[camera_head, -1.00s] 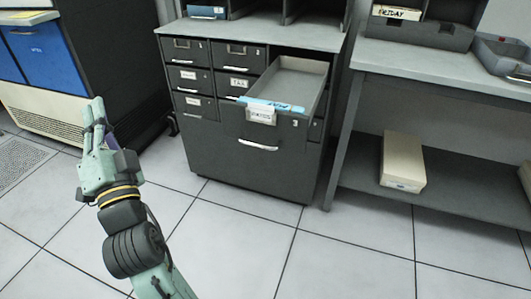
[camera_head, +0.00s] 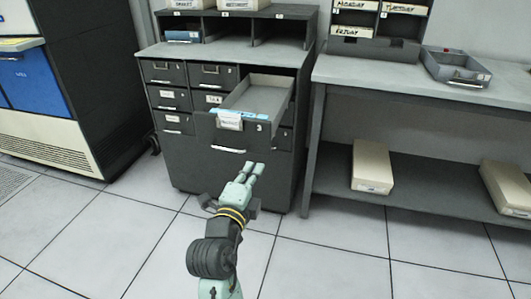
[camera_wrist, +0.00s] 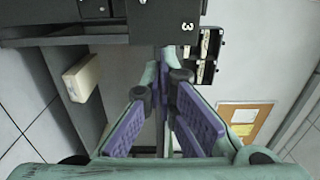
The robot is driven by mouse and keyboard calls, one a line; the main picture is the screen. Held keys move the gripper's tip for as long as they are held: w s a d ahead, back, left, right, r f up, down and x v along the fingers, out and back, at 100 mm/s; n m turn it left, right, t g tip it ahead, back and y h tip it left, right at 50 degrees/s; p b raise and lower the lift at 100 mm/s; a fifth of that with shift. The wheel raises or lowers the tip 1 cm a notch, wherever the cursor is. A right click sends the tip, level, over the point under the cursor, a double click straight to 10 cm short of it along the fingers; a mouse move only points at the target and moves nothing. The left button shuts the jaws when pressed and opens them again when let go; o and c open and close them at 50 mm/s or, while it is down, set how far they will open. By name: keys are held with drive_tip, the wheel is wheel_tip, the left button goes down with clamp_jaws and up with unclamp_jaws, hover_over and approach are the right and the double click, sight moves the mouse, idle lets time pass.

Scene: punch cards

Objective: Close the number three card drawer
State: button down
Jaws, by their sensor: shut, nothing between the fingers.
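The number three card drawer (camera_head: 252,139) is pulled well out of the dark cabinet at its upper right. Its front has a white label, a silver handle (camera_head: 229,150) and a "3"; blue-tabbed cards stand just behind the front. My gripper (camera_head: 255,167) is shut and empty. It points toward the cabinet, and its tips appear just below the drawer front in the head view; contact is not clear. In the wrist view the dark drawer front (camera_wrist: 160,24) with the "3" lies beyond my shut fingers (camera_wrist: 164,68), whose purple pads show.
The cabinet's other drawers (camera_head: 168,97) are shut. A grey bench (camera_head: 420,80) stands close on the right, with a tray (camera_head: 457,68) on top and pale boxes (camera_head: 371,167) on its lower shelf. A blue-and-black machine (camera_head: 85,85) stands left. The floor in front is clear.

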sight(267, 141)
drive_tip(key=p+x, duration=0.1)
drive_tip(key=x, duration=0.3)
drive_tip(key=p+x, duration=0.2)
drive_tip(key=x, duration=0.3)
drive_tip(key=shift+w+d+r, duration=0.1)
drive_tip(key=shift+w+r, duration=0.1)
drive_tip(key=shift+w+d+f, duration=0.15)
drive_tip(key=shift+w, duration=0.25)
